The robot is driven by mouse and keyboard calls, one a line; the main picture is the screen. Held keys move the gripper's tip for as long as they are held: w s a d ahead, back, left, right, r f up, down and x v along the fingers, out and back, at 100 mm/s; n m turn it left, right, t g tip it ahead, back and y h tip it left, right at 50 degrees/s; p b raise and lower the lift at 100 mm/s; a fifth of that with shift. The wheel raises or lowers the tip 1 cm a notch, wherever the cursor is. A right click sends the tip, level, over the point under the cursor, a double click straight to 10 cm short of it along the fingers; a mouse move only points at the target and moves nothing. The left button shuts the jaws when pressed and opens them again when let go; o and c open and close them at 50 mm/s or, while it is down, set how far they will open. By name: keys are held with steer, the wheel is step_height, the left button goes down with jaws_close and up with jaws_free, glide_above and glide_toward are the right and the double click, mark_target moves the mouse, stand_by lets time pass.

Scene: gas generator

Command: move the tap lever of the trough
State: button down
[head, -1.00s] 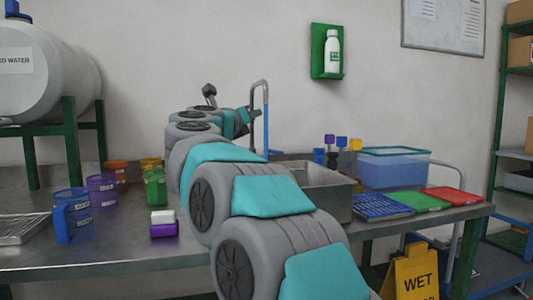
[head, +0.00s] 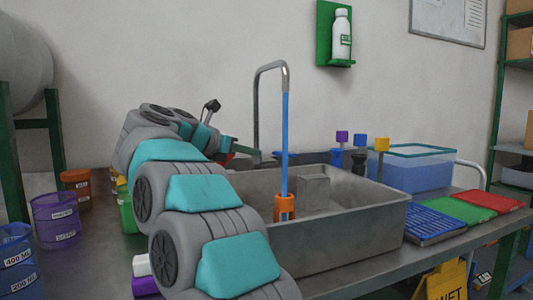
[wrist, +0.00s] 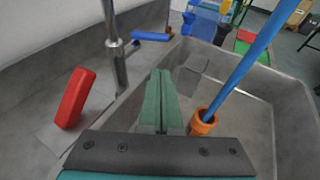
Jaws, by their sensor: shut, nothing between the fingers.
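The grey metal trough (head: 340,235) stands on the bench, with its basin also in the wrist view (wrist: 255,110). A gooseneck tap (head: 256,110) rises behind it; its post shows in the wrist view (wrist: 115,45). A red lever-like block (wrist: 73,98) lies left of the post, partly seen in the head view (head: 226,158). A blue lever-like bar (wrist: 150,37) is right of the post. A blue rod or stream (head: 285,140) runs from the spout to an orange collar (head: 285,207) in the basin. My gripper (wrist: 160,85) is shut and empty, pointing between post and collar, apparently touching neither.
Blue, green and red trays (head: 465,207) lie right. Coloured beakers (head: 56,218) stand left. A yellow wet-floor sign (head: 440,284) is below the bench's front.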

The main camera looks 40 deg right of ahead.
mark_target(287, 155)
steer(key=p+x, duration=0.1)
steer(key=x, duration=0.8)
steer(key=r+p+x, duration=0.1)
steer(key=x, duration=0.4)
steer(key=shift+d+p, duration=0.1)
steer(key=shift+p, duration=0.2)
steer(key=shift+w+r+b, duration=0.15)
steer(key=shift+r+b, duration=0.05)
steer(key=shift+b, duration=0.55)
